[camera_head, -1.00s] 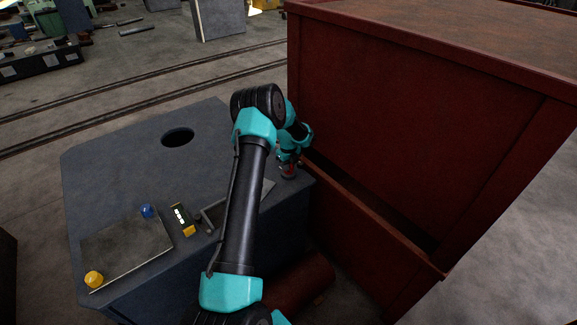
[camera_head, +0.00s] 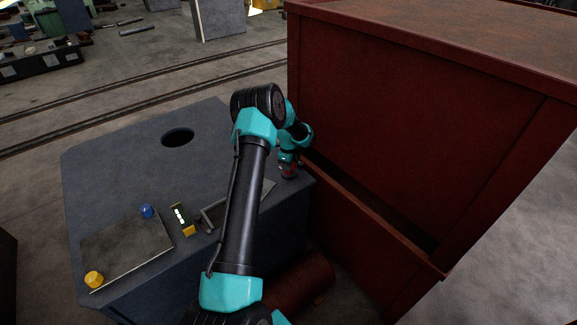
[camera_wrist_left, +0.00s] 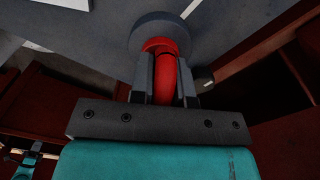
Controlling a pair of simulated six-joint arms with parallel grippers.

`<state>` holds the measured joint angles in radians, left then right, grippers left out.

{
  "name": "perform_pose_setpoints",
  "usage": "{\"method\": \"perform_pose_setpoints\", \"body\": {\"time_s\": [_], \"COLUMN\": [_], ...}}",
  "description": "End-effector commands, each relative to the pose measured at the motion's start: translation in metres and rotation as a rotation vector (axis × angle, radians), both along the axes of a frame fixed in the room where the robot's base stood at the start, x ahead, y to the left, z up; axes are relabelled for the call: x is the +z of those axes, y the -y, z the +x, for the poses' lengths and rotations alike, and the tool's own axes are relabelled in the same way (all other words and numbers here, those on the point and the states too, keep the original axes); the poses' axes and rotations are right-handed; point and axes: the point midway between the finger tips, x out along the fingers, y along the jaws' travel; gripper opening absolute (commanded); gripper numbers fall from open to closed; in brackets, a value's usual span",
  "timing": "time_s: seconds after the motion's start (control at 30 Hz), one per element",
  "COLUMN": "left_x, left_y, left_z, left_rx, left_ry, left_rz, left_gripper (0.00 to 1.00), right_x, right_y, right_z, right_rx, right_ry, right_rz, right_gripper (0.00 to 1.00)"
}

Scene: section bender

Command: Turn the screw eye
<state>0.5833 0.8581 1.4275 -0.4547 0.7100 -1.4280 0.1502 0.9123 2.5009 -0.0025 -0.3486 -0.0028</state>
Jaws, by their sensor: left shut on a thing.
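The red screw eye (camera_wrist_left: 160,46) stands on a round grey base at the corner of the dark blue-grey bench (camera_head: 120,185). My left gripper (camera_wrist_left: 165,82) is shut on the screw eye, with one finger on each side of its red ring. In the head view, my left gripper (camera_head: 288,166) is small and sits at the bench's right corner, close to the red cabinet. The screw eye (camera_head: 289,173) shows there only as a little red below the fingers.
The tall red cabinet (camera_head: 420,130) stands right beside the bench corner, with a low ledge in front. The bench has a round hole (camera_head: 178,137), a plate (camera_head: 125,245) with blue and yellow knobs, and a small yellow-black box (camera_head: 182,219). My left arm crosses above the bench.

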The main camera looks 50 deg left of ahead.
Motion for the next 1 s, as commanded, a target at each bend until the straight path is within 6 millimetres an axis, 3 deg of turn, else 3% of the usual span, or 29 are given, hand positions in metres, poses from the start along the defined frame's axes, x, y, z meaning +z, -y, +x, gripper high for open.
{"method": "perform_pose_setpoints", "body": {"time_s": [1.0], "left_x": [0.0000], "left_y": [0.0001], "left_z": [0.0000], "left_rx": [0.965], "left_ry": [0.000], "left_rz": [0.000], "left_gripper": [0.00], "right_x": [0.0000], "right_y": [0.0000], "right_z": [0.0000], "right_rx": [0.000], "right_ry": [0.000], "right_rz": [0.000], "right_gripper": [0.43]}}
